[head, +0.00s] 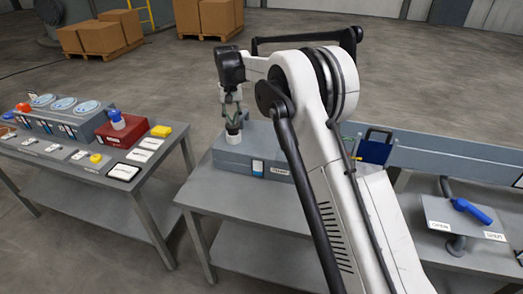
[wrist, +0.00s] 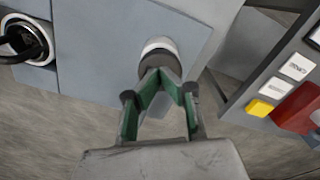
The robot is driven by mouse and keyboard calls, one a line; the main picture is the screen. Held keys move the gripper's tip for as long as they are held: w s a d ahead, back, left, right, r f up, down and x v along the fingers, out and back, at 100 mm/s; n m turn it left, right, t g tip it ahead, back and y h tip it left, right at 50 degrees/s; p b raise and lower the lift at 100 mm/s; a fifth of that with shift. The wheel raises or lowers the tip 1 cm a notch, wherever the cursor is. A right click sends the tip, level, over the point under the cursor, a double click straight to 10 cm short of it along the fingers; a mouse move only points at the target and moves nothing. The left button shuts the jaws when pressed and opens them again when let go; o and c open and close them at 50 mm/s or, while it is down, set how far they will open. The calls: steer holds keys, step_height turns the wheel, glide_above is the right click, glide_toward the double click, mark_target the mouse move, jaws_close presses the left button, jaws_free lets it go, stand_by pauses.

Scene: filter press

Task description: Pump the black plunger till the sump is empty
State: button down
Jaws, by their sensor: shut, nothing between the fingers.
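The black plunger (wrist: 153,66) stands in a white collar (wrist: 160,43) on top of a grey box, the sump (head: 252,151). In the head view the plunger's dark top (head: 233,129) shows just under my fingertips. My gripper (head: 232,120) points down over it. In the wrist view my gripper (wrist: 163,75) has its green-lined fingers brought together at the tips, with nothing between them. The tips overlap the plunger's edge; I cannot tell whether they touch it. The box's front has a small dark-and-white gauge (head: 257,167) and a label, too small to read.
Right is a long grey beam (head: 450,158) and a blue-handled valve (head: 472,211). A black-cored round port (wrist: 25,40) sits left in the wrist view.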

steer(key=shift+f+b, duration=0.45)
steer(key=shift+f, duration=0.35)
steer(key=shift+r+p, duration=0.95)
steer(key=shift+r, duration=1.25)
steer(key=shift+f, duration=0.15)
steer(key=shift+f+b, duration=1.35)
steer(key=shift+f, duration=0.7)
steer(key=shift+r, duration=0.15)
steer(key=shift+r+p, duration=0.95)
steer(key=shift+r, duration=1.1)
